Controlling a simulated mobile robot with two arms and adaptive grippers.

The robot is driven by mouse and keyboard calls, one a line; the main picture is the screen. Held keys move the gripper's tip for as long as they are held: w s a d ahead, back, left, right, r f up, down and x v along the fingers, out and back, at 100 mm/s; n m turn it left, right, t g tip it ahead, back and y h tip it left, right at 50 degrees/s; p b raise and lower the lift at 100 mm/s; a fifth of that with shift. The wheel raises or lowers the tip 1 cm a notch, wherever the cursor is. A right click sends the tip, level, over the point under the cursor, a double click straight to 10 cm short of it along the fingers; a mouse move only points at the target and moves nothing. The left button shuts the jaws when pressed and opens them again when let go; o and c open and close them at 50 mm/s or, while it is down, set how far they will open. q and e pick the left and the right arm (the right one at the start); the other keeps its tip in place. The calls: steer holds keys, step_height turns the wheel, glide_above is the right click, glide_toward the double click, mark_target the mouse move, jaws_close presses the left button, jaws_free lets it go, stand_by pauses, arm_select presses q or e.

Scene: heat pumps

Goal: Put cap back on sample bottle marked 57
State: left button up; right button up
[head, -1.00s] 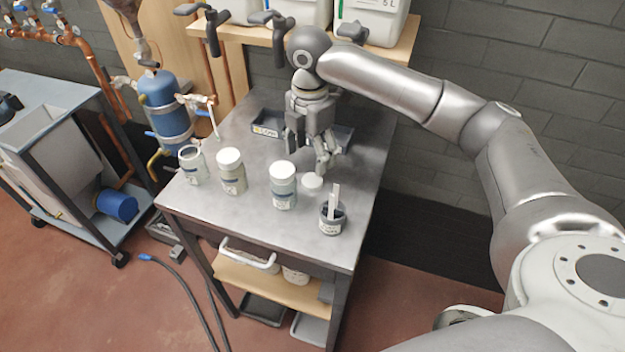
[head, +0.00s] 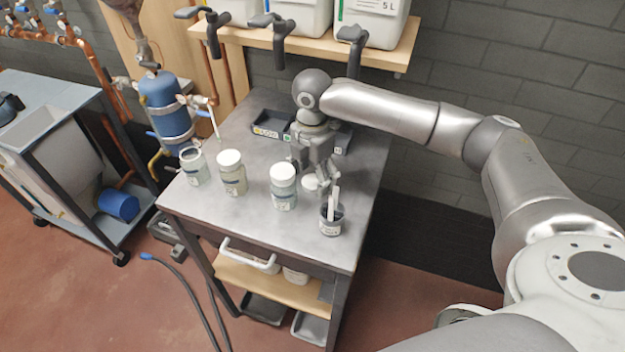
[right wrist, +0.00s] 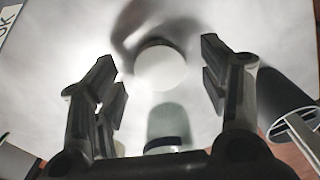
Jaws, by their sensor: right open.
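A loose white cap (head: 310,182) lies flat on the steel table top, partly behind my right gripper (head: 322,177). In the right wrist view the cap (right wrist: 160,67) appears between the spread fingers of my right gripper (right wrist: 165,75), which is open and empty. An uncapped bottle (head: 193,167) stands at the table's left edge. Two bottles with white lids, a middle one (head: 232,173) and a right one (head: 283,188), stand upright beside it. A bottle body (right wrist: 168,130) also shows low in the wrist view. I cannot read the bottle numbers. My left gripper is out of view.
A dark cup with strips (head: 331,218) stands right of the cap, near the front corner. A labelled dark tray (head: 270,131) lies behind the gripper. A wooden shelf (head: 403,52) with white canisters hangs above the back. The table's front left is clear.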

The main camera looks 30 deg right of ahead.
steer(key=shift+f, duration=0.35)
steer(key=c, duration=0.7)
steer(key=shift+c, duration=0.2)
